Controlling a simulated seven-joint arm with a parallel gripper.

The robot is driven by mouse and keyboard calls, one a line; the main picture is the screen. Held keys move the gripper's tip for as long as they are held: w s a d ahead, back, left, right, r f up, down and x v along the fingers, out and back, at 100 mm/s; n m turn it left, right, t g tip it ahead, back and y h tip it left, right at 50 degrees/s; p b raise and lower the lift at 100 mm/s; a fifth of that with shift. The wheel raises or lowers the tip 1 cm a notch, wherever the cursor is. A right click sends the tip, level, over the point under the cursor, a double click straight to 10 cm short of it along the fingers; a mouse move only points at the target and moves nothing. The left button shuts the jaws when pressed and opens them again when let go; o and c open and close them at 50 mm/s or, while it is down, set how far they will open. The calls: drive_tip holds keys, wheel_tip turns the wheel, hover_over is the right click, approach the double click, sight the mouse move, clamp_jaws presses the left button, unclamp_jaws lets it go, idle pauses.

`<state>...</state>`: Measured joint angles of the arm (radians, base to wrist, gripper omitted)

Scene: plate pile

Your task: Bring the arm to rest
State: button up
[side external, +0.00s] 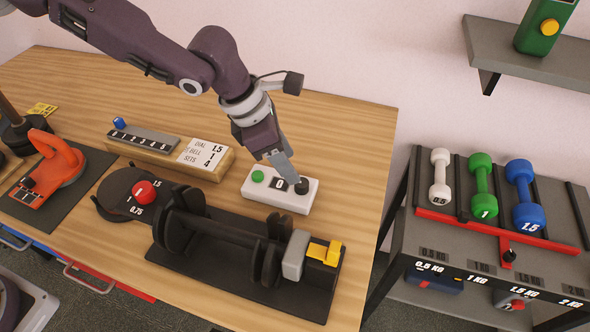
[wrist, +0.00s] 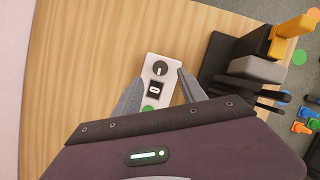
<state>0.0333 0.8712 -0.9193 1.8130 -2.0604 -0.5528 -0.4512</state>
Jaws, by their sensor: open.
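My gripper (side external: 283,168) is open, above a small white control box (side external: 258,193) on the wooden table. The box has a green button (side external: 258,176), a display reading 0 and a black dial (side external: 302,186). In the wrist view the fingers of my gripper (wrist: 158,85) spread on either side of the box, which shows its dial (wrist: 160,68) between and just beyond the tips. No object is held. Whether a finger touches the box or dial I cannot tell.
A black dumbbell cradle (side external: 310,300) with plates, a grey block and a yellow clamp (side external: 324,252) lies close in front. A wooden block with a card (side external: 203,152) stands left. A rack of coloured dumbbells (side external: 484,190) stands right. Table behind the box is clear.

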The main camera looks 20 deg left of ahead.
drive_tip(key=shift+a+r, duration=0.1)
drive_tip(key=shift+r, duration=0.2)
